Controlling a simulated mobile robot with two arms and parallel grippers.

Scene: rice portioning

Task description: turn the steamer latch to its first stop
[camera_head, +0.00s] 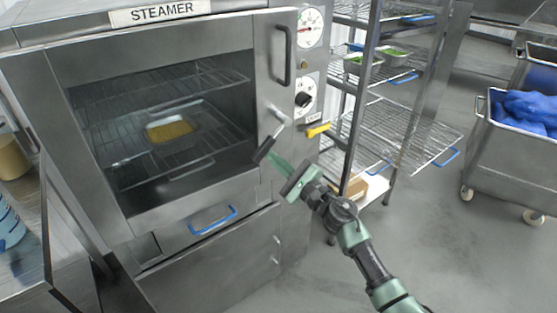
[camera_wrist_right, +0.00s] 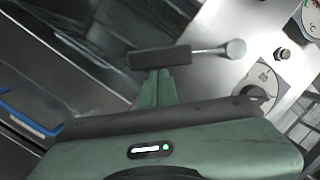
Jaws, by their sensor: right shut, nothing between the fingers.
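The steamer (camera_head: 155,200) stands at the left, with a pan of yellow food (camera_head: 170,131) on a rack visible in its dark window area. Its latch (camera_head: 264,150) is a short lever with a dark grip, slanting down-left from a metal pivot at the right side of the front. In the right wrist view the latch (camera_wrist_right: 160,58) lies almost level, its round metal pivot to the right. My right gripper (camera_head: 275,160) is shut and empty. Its green fingertips (camera_wrist_right: 158,75) are at the grip's near side; whether they touch it I cannot tell. My left gripper is out of view.
Gauges (camera_head: 310,28), a dark knob (camera_head: 304,99) and a yellow handle (camera_head: 318,130) are right of the latch. A wire rack (camera_head: 395,125) with pans stands to the right, then a cart (camera_head: 515,165) with blue cloth. Floor between them is clear.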

